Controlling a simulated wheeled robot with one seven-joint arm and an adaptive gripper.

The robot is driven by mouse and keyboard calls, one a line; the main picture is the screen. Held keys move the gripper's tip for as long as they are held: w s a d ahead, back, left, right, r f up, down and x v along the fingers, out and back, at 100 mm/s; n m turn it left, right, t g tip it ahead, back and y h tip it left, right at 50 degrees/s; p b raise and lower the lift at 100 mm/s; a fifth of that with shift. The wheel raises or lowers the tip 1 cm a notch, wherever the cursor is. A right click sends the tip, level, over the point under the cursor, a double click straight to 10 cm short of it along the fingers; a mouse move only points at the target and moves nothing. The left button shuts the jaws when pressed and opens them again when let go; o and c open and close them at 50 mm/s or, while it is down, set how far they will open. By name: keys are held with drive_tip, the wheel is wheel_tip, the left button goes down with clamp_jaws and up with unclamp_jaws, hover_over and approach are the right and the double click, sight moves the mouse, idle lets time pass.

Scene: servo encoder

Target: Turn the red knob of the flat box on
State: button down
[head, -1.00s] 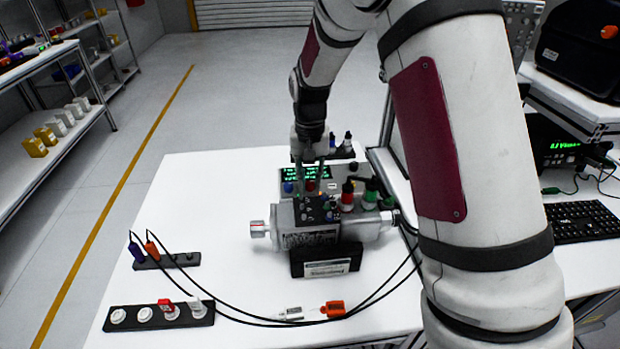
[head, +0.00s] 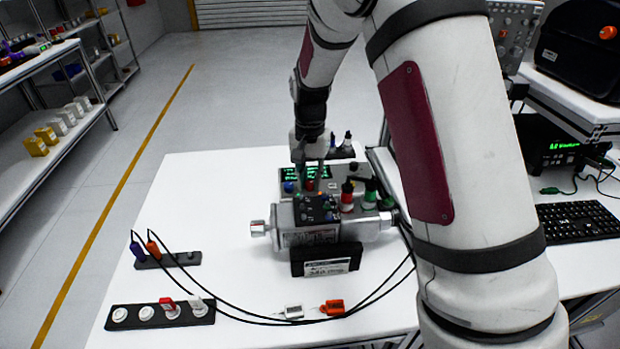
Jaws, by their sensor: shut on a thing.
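The flat box (head: 292,175) with a green-lit display lies on the white table behind the servo motor (head: 310,236). A blue knob (head: 289,187) and the red knob (head: 310,186) are on its front part. My gripper (head: 310,182) points down over the box, with its fingers shut around the red knob. The fingers cover part of the display and part of the red knob. The motor hides the near edge of the box. The knob's pointer is too small to read.
Red and green capped connectors (head: 370,190) stand right of my gripper, with small bottles (head: 347,140) behind. A dark strip of round knobs (head: 160,315), a smaller strip with plugged cables (head: 167,260) and loose cables lie at the front left. The table's left back is clear.

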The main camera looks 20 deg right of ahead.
sight(309, 182)
drive_tip(key=c, duration=1.7)
unclamp_jaws()
drive_tip(key=shift+r, duration=0.15)
wheel_tip(309, 182, up, 12)
